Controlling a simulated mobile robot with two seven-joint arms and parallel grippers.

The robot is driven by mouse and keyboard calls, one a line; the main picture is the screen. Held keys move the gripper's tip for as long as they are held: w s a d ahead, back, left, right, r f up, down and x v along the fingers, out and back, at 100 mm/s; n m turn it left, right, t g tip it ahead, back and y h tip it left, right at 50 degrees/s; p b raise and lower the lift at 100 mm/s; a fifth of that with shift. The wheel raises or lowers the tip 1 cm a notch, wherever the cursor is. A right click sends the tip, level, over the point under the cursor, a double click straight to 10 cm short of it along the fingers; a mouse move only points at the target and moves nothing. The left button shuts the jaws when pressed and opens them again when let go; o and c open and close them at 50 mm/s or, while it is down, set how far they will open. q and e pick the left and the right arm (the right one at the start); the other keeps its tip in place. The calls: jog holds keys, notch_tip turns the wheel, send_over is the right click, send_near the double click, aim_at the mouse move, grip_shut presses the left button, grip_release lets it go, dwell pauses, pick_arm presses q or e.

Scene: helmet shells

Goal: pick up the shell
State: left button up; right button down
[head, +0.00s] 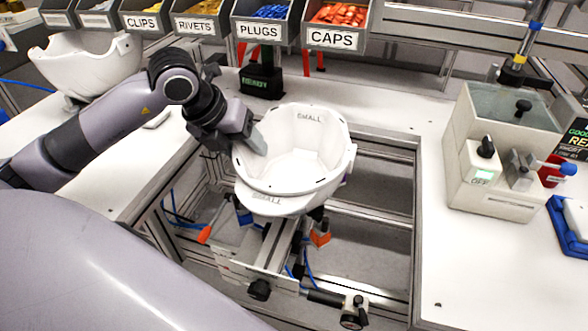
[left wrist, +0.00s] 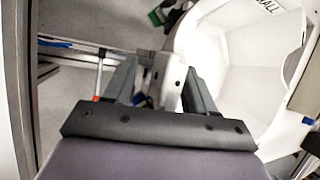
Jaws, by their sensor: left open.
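A white helmet shell (head: 290,160) marked SMALL sits open side up on a fixture in the table's opening. My left gripper (head: 252,142) is at the shell's left rim, with one finger showing inside the shell; the other finger is hidden there. In the left wrist view the two open fingers (left wrist: 160,72) stand on either side of a white part of the shell's edge, with a gap to the left finger. The shell's white inside (left wrist: 245,65) fills the right of that view. My right gripper is not in view.
Another white shell (head: 88,66) stands at the back left. Labelled bins of clips, rivets, plugs (head: 262,22) and caps line the back. Below the shell are rails, hoses and an orange-tipped handle (head: 204,234).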

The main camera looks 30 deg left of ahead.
pick_arm(q)
jog(key=shift+f, duration=0.1)
grip_shut()
jog(key=shift+w+r, duration=0.1)
jog(key=shift+r, duration=0.1)
